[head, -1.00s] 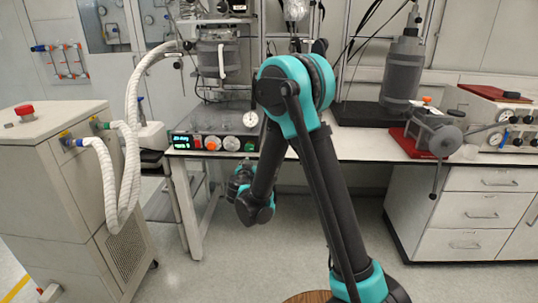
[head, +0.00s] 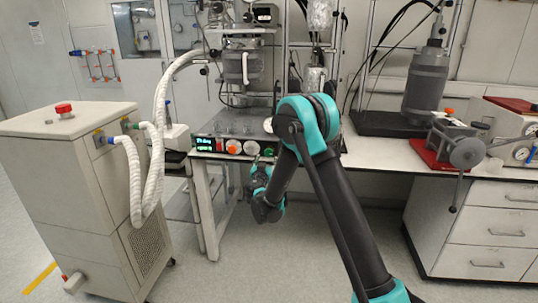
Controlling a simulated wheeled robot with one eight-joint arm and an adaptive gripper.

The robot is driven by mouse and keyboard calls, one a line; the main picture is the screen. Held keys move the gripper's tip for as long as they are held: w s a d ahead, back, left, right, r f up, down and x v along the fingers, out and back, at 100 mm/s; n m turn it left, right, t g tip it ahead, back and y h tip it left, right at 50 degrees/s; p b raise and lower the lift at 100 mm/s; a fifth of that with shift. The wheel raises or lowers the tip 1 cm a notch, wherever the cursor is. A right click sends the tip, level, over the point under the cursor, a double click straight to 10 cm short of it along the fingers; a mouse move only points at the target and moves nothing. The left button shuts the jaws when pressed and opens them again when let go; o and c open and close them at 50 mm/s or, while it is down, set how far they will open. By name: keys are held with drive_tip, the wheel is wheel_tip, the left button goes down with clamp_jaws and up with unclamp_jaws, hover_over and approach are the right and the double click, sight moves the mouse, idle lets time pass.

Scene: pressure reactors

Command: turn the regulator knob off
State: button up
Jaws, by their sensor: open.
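A black control box (head: 228,129) sits at the bench's left front edge. I cannot tell which is the regulator knob. My gripper (head: 260,163) is open, at the end of my arm, just below and in front of the white and green knobs. Its fingers are small and partly hidden by my own wrist. I cannot tell whether they touch the panel.
A grey wheeled unit (head: 80,165) with white hoses (head: 147,180) stands at left. A reactor vessel (head: 243,66) on a frame rises behind the box. A grey cylinder (head: 425,85) and a red-based device (head: 440,155) stand on the bench at right. The floor in front is free.

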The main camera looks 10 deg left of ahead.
drive_tip(key=w, duration=0.7)
drive_tip(key=shift+w+d, duration=0.1)
drive_tip(key=shift+w, duration=0.05)
drive_tip(key=c, duration=1.2)
